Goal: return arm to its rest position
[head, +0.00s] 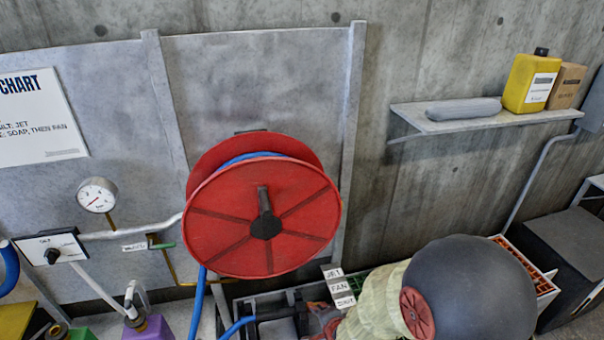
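A large dark rounded part with a red slotted disc and a pale ribbed sleeve fills the lower right of the head view; it looks like part of my own arm. I cannot make out the fingers of my gripper anywhere in the picture. Whether it is open or shut, and whether it holds anything, does not show.
A red hose reel (262,217) with blue hose is mounted on the wall panel. A shelf (480,121) at right holds a yellow jug (528,84), a cardboard box (566,86) and a grey roll (463,109). A gauge (96,194) and pipes are left. A small sign (338,286) stands below the reel.

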